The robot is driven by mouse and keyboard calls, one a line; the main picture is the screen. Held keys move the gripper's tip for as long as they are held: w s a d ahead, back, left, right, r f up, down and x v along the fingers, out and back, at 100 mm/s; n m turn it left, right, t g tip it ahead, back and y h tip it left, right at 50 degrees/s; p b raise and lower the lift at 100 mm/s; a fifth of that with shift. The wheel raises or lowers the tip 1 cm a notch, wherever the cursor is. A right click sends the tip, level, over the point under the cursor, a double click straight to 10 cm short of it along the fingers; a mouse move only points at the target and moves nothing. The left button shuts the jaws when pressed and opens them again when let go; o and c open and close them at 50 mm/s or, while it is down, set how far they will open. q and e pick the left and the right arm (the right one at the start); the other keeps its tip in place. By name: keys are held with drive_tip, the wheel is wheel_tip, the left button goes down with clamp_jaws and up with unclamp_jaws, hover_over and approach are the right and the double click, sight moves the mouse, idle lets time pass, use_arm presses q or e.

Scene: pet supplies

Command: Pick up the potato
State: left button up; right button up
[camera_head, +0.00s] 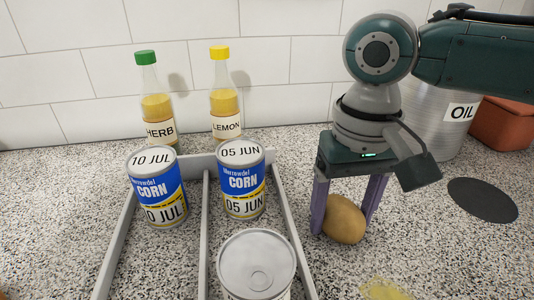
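A brown, rounded potato (344,221) lies on the speckled counter at the right of the middle. My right gripper (343,220) comes down over it from above, with purple fingers set wide apart near the ends of the palm. One finger is at the potato's left side and one at its right side, with little or no gap visible. The potato partly covers the fingertips, so I cannot tell whether they touch it. My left gripper is not in view.
A grey divided tray (204,240) stands left of the potato with corn cans (157,187) and a plain-topped can (256,264). Herb (155,105) and lemon (224,100) bottles stand behind. An oil tin (432,115), a dark disc (482,200) and a yellow patch (385,290) are right.

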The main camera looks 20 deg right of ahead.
drive_tip(key=c, duration=1)
drive_tip(key=shift+r, duration=0.1)
drive_tip(key=shift+c, duration=0.2)
